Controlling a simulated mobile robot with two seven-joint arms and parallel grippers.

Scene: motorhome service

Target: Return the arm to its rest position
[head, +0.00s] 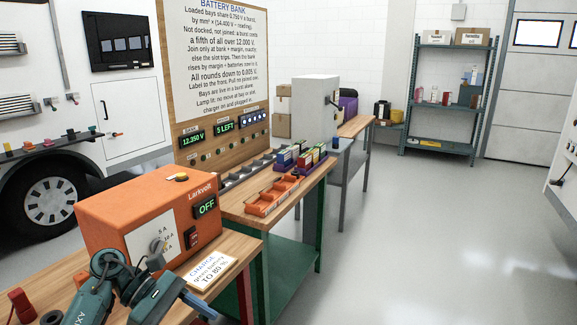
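A teal and dark grey arm of mine, which looks like the left one, enters at the lower left, in front of the orange Larkvolt charger (150,215). Its end, with what seems to be my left gripper (185,300), is low near the charger's front and the bench edge. The fingers are not clear, and I cannot tell whether they are open or whether they touch anything. The charger's display (206,207) reads OFF. A red switch (193,238) is below it. My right arm and gripper are not in view.
A paper card (211,270) lies on the bench beside the arm. Behind are a battery bench (232,208) with an orange tray (262,207) and several batteries, the Battery Bank board (215,60) and a grey cabinet (315,105). The floor (420,240) at right is clear.

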